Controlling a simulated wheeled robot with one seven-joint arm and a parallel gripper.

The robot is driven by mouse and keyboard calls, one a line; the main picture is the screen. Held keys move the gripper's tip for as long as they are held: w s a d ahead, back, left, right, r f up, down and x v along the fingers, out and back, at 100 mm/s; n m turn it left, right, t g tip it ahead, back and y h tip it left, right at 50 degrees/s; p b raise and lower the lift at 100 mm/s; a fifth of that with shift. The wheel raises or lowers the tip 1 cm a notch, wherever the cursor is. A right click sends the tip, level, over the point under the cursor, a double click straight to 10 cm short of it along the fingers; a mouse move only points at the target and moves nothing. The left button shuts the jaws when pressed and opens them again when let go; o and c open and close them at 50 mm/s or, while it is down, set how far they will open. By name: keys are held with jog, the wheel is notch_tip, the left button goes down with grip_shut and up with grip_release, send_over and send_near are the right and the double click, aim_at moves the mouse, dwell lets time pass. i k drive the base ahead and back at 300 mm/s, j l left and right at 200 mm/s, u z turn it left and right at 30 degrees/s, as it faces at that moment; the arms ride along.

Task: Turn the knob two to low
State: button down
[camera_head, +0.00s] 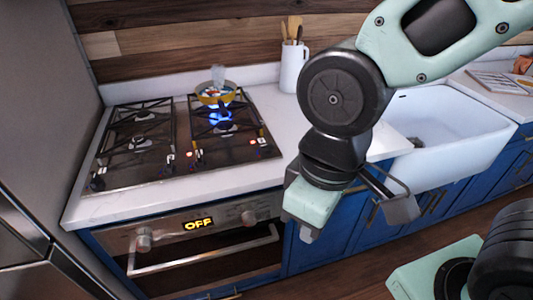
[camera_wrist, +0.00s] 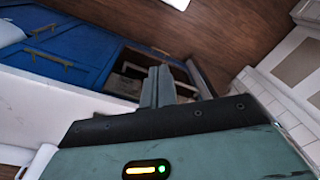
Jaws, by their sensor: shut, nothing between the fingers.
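The cooktop (camera_head: 150,165) has black grates and small knobs in its front area, in the head view. One knob pair (camera_head: 98,177) sits at the front left, another (camera_head: 181,157) in the middle, and another (camera_head: 258,147) at the front right. Red lights glow by the middle and right knobs. No label shows which one is knob two, and their exact settings are too small to read. My gripper (camera_head: 307,235) is shut and empty, in front of the counter and right of the oven, apart from the knobs. Its fingers also show in the wrist view (camera_wrist: 160,85).
The oven (camera_head: 200,255) below reads OFF and has two larger knobs. A utensil crock (camera_head: 293,68) stands behind, and a white sink (camera_head: 440,125) lies to the right.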

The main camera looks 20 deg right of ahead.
aim_at(268, 149)
jog(key=i+l+u, duration=0.15)
jog(key=l+u, duration=0.2)
jog(key=i+l+u, duration=0.1)
jog(key=l+u, duration=0.3)
jog(key=i+l+u, duration=0.1)
jog(key=l+u, duration=0.25)
